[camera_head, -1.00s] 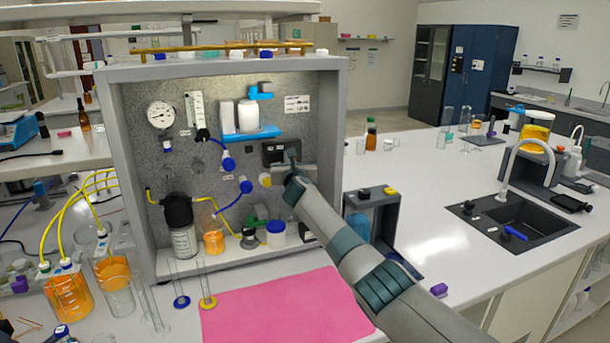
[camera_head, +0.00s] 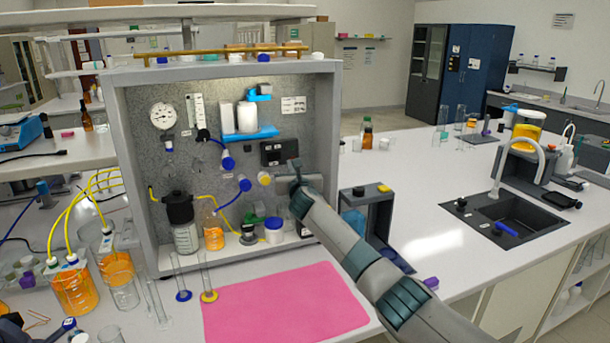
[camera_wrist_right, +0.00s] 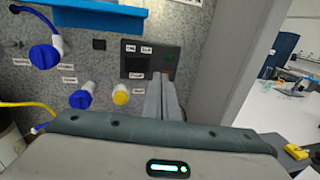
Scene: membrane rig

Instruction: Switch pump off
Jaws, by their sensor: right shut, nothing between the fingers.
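A dark control box (camera_head: 274,152) is fixed to the grey speckled back panel of the rig. In the right wrist view the box (camera_wrist_right: 134,60) carries small labels and a dark face with a small greenish mark at its right. My right gripper (camera_head: 294,166) is shut and empty, in front of the box's lower right part. In the wrist view its closed fingers (camera_wrist_right: 162,82) point at the box and hide part of its lower right. Whether they touch it, I cannot tell. A small pump-like unit (camera_head: 249,238) stands on the rig floor.
A yellow knob (camera_wrist_right: 121,94) and blue valves (camera_wrist_right: 81,98) sit left of the fingers. The rig's right side wall (camera_head: 326,130) stands close to my right arm. A pink mat (camera_head: 290,305) lies in front. Glass cylinders (camera_head: 206,275) stand at the front left.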

